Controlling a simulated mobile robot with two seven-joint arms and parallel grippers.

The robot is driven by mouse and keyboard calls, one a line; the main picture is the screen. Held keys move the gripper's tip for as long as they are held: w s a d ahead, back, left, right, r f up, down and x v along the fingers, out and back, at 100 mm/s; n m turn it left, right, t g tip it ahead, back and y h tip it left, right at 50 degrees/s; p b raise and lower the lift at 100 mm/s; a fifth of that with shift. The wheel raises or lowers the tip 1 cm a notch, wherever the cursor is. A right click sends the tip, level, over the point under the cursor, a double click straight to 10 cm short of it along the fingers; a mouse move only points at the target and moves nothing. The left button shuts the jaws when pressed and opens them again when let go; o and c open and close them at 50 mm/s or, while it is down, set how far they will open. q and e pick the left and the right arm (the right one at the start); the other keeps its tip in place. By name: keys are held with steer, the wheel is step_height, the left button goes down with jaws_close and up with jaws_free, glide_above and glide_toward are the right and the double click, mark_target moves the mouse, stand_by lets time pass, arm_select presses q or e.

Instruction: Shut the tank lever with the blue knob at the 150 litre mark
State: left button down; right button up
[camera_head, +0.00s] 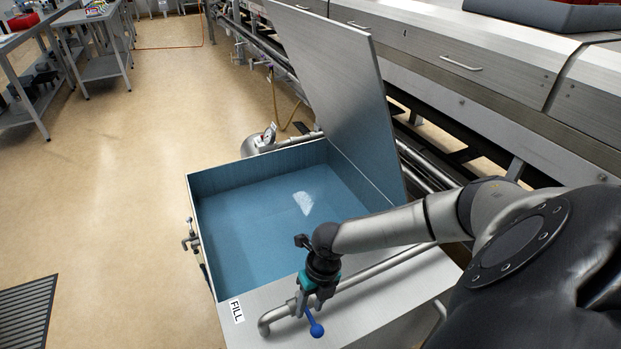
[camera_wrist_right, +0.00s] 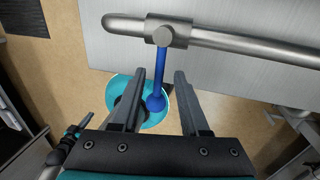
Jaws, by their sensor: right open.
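The lever with the blue knob (camera_head: 315,329) hangs from the metal fill pipe (camera_head: 375,266) at the tank's front edge. In the right wrist view the blue lever (camera_wrist_right: 158,68) runs from the pipe joint down to its round knob, which appears between my fingers, closer to the left one. My right gripper (camera_wrist_right: 160,75) is open and empty, and I see no clear contact. In the head view my right gripper (camera_head: 303,302) is over the front edge, beside the lever. The blue-lined tank (camera_head: 190,200) holds water; no litre marks are readable. My left gripper is out of view.
A raised metal lid (camera_head: 335,80) stands at the tank's right side. A FILL label (camera_head: 237,311) is on the front ledge. A small valve (camera_head: 190,238) sticks out of the left wall. A teal round thing (camera_wrist_right: 122,83) lies below the lever.

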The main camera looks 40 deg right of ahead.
step_height(320, 180, up, 15)
steer(key=d+p, duration=0.3)
steer(key=shift+s+p, duration=0.3)
steer(key=shift+s, duration=0.15)
